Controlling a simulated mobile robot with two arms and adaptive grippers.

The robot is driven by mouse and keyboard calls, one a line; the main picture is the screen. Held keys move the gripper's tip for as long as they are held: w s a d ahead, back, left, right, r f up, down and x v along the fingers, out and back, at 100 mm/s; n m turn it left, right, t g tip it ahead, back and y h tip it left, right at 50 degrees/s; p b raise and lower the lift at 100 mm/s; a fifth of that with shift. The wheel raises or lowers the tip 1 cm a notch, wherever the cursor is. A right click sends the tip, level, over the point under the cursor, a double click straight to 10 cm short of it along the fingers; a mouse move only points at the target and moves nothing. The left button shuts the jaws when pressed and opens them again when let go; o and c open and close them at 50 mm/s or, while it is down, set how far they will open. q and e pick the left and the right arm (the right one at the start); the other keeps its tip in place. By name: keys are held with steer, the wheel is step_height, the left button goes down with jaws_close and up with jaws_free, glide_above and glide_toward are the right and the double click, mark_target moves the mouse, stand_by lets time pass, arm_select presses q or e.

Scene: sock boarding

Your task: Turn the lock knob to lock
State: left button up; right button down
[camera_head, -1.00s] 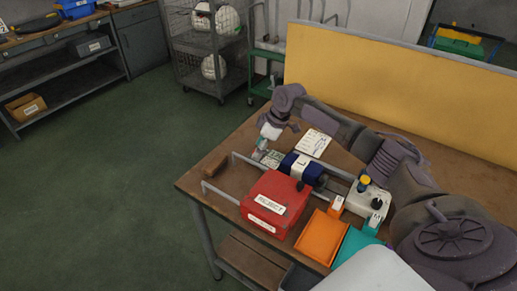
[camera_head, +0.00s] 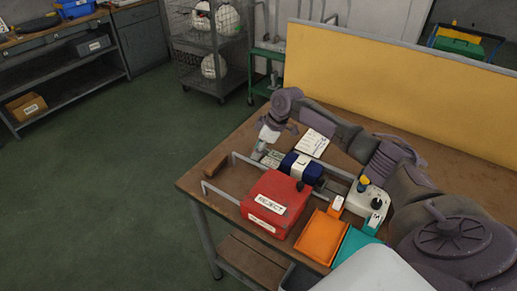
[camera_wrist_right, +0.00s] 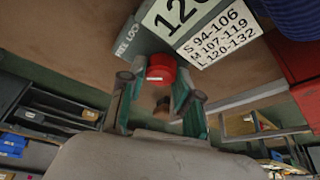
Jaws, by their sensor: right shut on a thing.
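The lock knob (camera_wrist_right: 161,70) is a small red round knob in the right wrist view. It sits at the edge of a grey plate (camera_wrist_right: 135,42) marked with lock lettering. My right gripper (camera_wrist_right: 160,82) is shut on the knob, one finger on each side. In the head view my right gripper (camera_head: 260,150) is at the far left end of the metal rail fixture, pointing down. The knob is hidden there by the fingers. My left gripper is not in view.
A white scale card (camera_wrist_right: 205,30) with size ranges is beside the knob. A dark blue block (camera_head: 302,167), a red REJECT box (camera_head: 275,196), an orange tray (camera_head: 321,238) and a teal tray (camera_head: 352,244) are on the table. A yellow panel (camera_head: 400,85) closes the back.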

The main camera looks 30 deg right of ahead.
steer(key=m+h+p, duration=0.1)
steer(key=m+p, duration=0.2)
steer(key=p, duration=0.1)
steer(key=m+h+p, duration=0.1)
steer(key=m+p, duration=0.2)
steer(key=p, duration=0.2)
steer(key=m+t+h+p, duration=0.1)
steer(key=m+p, duration=0.1)
steer(key=p, duration=0.2)
steer(key=shift+s+a+r+m+p, duration=0.1)
steer(key=shift+a+r+m+p, duration=0.15)
steer(key=shift+m+p, duration=0.15)
steer(key=shift+f+m+h+p, duration=0.2)
steer(key=shift+m+h+p, duration=0.3)
steer(key=shift+m+p, duration=0.8)
steer(key=shift+m, duration=0.3)
steer(key=c, duration=0.8)
jaws_free()
steer(key=shift+f, duration=0.1)
steer(key=v, duration=0.8)
